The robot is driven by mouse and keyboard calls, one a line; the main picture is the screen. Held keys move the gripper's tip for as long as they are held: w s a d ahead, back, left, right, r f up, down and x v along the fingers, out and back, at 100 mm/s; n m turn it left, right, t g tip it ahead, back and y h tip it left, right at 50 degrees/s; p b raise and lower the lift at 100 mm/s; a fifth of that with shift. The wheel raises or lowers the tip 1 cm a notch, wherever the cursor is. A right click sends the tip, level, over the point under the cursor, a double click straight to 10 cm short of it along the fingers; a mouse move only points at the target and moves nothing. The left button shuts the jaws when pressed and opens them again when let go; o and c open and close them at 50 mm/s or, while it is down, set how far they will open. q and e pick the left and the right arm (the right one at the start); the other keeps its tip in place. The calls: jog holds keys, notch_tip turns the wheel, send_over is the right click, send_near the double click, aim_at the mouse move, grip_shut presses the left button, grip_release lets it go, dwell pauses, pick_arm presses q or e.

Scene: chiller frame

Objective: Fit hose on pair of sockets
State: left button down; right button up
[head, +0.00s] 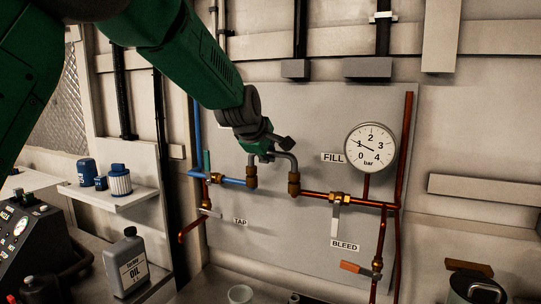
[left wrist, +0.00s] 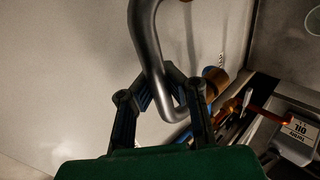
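The grey bent hose (head: 296,165) is an arch in front of the wall panel. Its two legs point down at the left brass socket (head: 251,182), on the blue pipe, and the right brass socket (head: 294,184), on the copper pipe. The ends look in line with the sockets; I cannot tell whether they are seated. My left gripper (head: 270,146) is at the top of the arch. In the left wrist view its fingers close from both sides on the hose (left wrist: 148,40), their tips partly hidden by it. One brass socket (left wrist: 216,78) shows beyond. My right gripper is not in view.
A pressure gauge (head: 370,148) and copper pipes (head: 404,150) stand right of the sockets. A bleed valve handle (head: 355,267) sits below. Left are a shelf (head: 132,196) with blue-capped containers and an oil bottle (head: 126,262).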

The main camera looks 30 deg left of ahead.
pick_arm(q)
jog(key=shift+f, duration=0.25)
jog(key=c, duration=1.6)
grip_release()
jog(key=shift+c, duration=0.2)
jog(key=shift+s, duration=0.1)
jog(key=shift+s+r, duration=0.2)
jog(key=shift+r, duration=0.1)
jog(key=v, duration=1.1)
jog(key=shift+d, duration=0.1)
jog(key=shift+f, duration=0.1)
